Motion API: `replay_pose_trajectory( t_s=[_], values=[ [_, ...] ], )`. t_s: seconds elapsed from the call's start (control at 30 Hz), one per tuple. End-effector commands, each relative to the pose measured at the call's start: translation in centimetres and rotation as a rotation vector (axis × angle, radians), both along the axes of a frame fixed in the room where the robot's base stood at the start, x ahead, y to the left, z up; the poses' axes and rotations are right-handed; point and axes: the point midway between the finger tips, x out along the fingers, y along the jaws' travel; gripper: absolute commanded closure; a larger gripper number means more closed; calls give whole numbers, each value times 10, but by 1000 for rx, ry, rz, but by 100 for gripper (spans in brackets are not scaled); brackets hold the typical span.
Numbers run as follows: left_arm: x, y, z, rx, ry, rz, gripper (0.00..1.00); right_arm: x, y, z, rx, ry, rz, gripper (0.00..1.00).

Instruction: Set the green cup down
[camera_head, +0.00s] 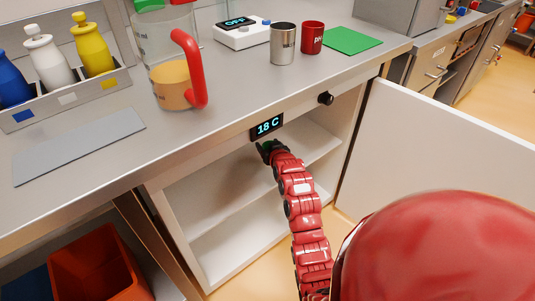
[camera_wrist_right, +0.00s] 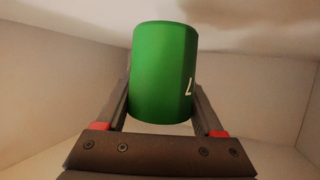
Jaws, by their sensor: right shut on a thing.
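The green cup (camera_wrist_right: 162,72) is between the fingers of my right gripper (camera_wrist_right: 162,108) in the right wrist view, with part of a white mark on its side. The gripper is shut on it. In the head view my right gripper (camera_head: 270,150) reaches into the open white cabinet under the counter, just below the 18 C display. I cannot tell whether the cup touches a shelf. My left gripper is not in view.
White walls surround the cup inside the cabinet. The cabinet door (camera_head: 430,150) stands open at the right. A shelf (camera_head: 215,190) runs below. On the counter are a jug (camera_head: 165,60), a metal cup (camera_head: 283,45), a red cup (camera_head: 312,38) and a green mat (camera_head: 350,40).

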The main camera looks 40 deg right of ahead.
Motion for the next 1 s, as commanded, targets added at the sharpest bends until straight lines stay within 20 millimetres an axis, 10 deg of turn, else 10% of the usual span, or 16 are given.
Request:
replay_pose_trajectory(
  t_s=[0.77, 0.8, 1.0],
  values=[
    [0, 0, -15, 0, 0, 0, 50, 5, -1, -39, 0, 1, -1, 98],
    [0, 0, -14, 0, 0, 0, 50, 5, -1, -39, 0, 1, -1, 25],
    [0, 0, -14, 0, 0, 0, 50, 5, -1, -38, 0, 1, -1, 1]
  ],
)
